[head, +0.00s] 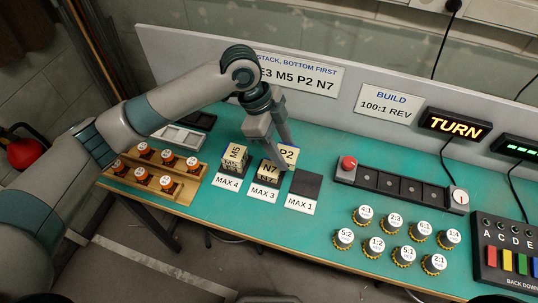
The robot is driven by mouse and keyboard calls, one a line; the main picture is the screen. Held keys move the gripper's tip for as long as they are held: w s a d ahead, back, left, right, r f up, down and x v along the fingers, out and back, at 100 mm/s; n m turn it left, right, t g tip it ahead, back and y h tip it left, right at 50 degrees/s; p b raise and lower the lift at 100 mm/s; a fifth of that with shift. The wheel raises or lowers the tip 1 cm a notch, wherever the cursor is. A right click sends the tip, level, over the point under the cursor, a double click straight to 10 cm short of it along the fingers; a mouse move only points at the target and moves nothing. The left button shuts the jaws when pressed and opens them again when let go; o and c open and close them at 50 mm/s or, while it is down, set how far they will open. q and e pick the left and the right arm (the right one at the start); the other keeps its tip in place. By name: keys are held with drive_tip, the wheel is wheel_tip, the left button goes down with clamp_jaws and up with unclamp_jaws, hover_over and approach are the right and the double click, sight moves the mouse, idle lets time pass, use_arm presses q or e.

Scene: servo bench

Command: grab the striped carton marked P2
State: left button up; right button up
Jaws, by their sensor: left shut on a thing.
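The carton marked P2 (288,154) has a pale face with a blue edge and shows just behind and to the right of the carton marked N7 (270,168). My left gripper (279,142) points down and is shut on the P2 carton. Its fingers hide part of the carton, and N7 covers its lower left side. I cannot tell whether P2 is lifted or still touches what is below. My right gripper is not in view.
The M5 carton (235,153) stands left, behind the MAX 4 label (227,182). A dark empty pad (306,184) lies behind the MAX 1 label (300,205). Right are a dark strip with a red button (348,164) and several ratio-marked gears (389,219). A wooden rack (186,185) stands left.

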use_arm(q)
drive_tip(key=s+d+r+b, duration=0.2)
drive_tip(key=s+d+r, duration=0.1)
drive_tip(key=d, duration=0.4)
drive_tip(key=shift+r, duration=0.75)
